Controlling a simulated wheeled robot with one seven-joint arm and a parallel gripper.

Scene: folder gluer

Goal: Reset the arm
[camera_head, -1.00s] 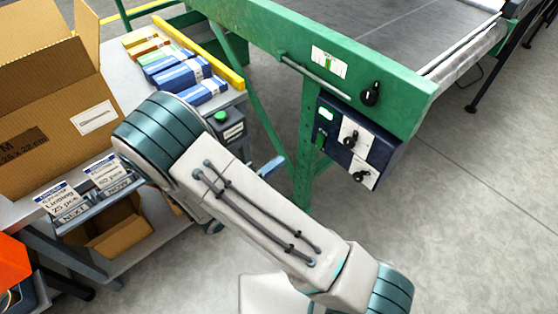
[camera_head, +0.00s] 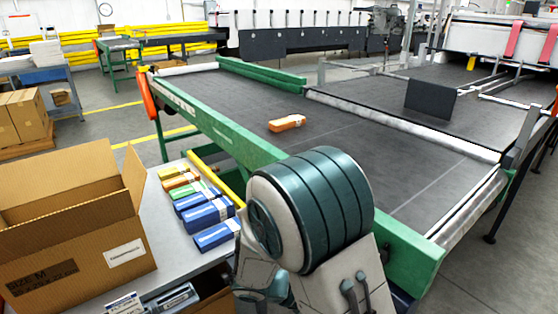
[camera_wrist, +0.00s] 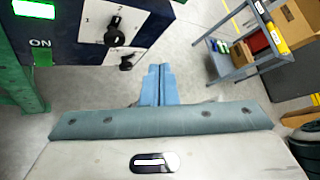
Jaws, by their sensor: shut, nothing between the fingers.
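My gripper (camera_wrist: 157,85) shows in the wrist view with its two blue fingers together and nothing between them. It is over the grey floor, below and to the right of a dark blue control box (camera_wrist: 75,35) with a lit green ON light and a black rotary switch. The gripper is apart from the box in the picture. In the head view my arm stands at the lower middle in front of the green-framed conveyor (camera_head: 360,215); the gripper itself is out of that view.
An open cardboard box (camera_head: 70,220) and several blue, green and orange packs (camera_head: 205,212) are on the grey table (camera_head: 165,275) at left. An orange pack (camera_head: 287,123) lies on the belt. A grey cart (camera_wrist: 235,65) stands at upper right in the wrist view.

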